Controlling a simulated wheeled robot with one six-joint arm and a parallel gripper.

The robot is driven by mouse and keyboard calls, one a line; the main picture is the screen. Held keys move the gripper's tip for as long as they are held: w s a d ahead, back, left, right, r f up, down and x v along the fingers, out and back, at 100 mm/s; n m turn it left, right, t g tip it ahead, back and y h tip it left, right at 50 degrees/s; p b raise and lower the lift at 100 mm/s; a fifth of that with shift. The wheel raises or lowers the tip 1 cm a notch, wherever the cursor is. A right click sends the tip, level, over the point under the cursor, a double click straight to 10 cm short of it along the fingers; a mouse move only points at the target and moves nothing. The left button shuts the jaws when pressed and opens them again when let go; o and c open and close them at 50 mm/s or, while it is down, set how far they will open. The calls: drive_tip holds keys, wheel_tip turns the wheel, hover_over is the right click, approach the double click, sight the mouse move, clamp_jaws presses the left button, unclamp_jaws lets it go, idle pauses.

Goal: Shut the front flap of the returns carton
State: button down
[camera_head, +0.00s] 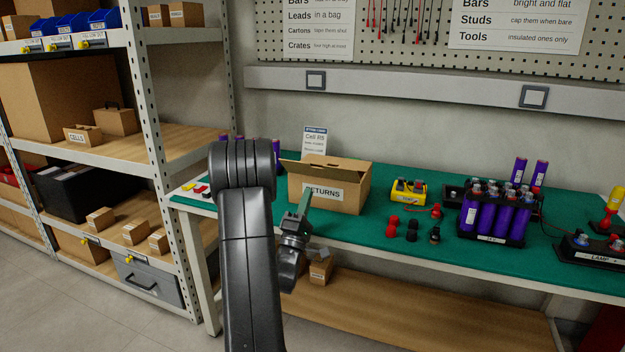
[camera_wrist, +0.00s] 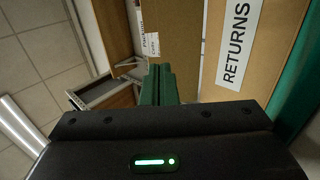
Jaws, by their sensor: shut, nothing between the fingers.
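The returns carton (camera_head: 356,196) is a brown box on the green bench mat, with a white RETURNS label on its front. Its upper edges look uneven, with cardboard raised along the back. I cannot tell the front flap's exact angle. My gripper (camera_head: 304,200) is shut and empty, its green fingers pointing up in front of the carton's left part. In the wrist view the shut fingers (camera_wrist: 158,85) show beside the carton's brown cardboard (camera_wrist: 178,40), with the RETURNS label (camera_wrist: 236,40) to their right. I cannot tell whether they touch it. My arm hides the area left of the carton.
A small sign (camera_head: 315,141) stands behind the carton. A yellow holder (camera_head: 408,191), red and black caps, and a rack of purple cells (camera_head: 492,220) stand to its right on the green mat (camera_head: 385,253). A loaded shelf unit (camera_head: 160,150) is at the left.

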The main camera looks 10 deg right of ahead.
sight(316, 168)
drive_tip(key=x, duration=0.6)
drive_tip(key=shift+d+r, duration=0.1)
drive_tip(key=shift+w, duration=0.1)
